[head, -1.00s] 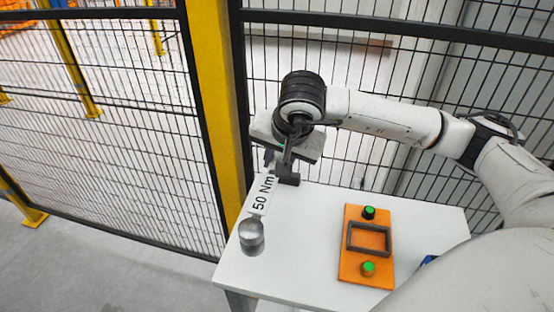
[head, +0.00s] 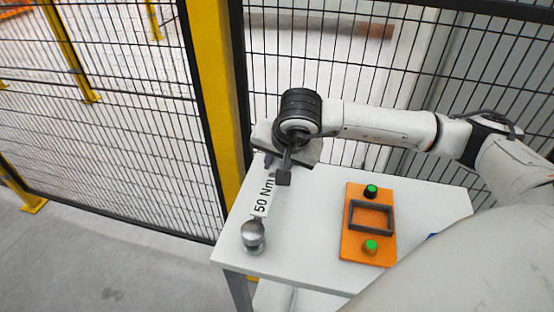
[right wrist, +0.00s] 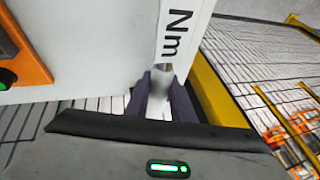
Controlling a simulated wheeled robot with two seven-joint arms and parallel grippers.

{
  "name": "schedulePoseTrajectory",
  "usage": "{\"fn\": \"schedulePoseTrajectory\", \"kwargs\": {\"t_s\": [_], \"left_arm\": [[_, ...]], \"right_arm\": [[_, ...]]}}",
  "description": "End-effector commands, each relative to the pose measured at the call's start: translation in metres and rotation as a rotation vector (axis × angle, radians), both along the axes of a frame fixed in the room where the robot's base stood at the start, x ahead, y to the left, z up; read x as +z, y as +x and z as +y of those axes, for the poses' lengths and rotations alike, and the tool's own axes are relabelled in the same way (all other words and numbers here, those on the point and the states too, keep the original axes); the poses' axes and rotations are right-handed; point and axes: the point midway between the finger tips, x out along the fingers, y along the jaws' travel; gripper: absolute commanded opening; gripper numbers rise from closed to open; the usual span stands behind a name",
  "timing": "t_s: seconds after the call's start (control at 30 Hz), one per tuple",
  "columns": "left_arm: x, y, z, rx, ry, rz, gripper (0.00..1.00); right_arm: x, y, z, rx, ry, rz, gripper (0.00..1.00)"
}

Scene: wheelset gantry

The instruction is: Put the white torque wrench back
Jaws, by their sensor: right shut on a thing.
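The white torque wrench (head: 264,197) carries a "50 Nm" label and has a round metal head (head: 253,236). It shows over the left part of the white table (head: 310,230) in the head view, its head near the left corner. My right gripper (head: 272,168) is shut on the far end of the wrench. In the right wrist view the two dark fingers (right wrist: 163,92) close around its pale handle, and part of the label shows. I cannot tell whether the wrench touches the table. My left gripper is not in view.
An orange panel (head: 354,246) with a dark rectangular frame (head: 372,217) and two green-topped knobs lies on the table's right half. A yellow post (head: 212,90) and black mesh fence stand close behind the table. The tabletop between wrench and panel is clear.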

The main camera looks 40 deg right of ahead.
Motion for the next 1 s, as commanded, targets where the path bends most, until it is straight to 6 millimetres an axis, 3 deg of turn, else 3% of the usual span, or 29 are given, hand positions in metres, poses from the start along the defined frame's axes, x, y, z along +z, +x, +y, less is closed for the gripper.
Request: {"fn": "schedulePoseTrajectory", "kwargs": {"t_s": [1.0], "left_arm": [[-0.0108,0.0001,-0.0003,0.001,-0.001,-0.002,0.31]], "right_arm": [[-0.0104,0.0008,0.0002,0.0,0.001,-0.003,0.0]]}}
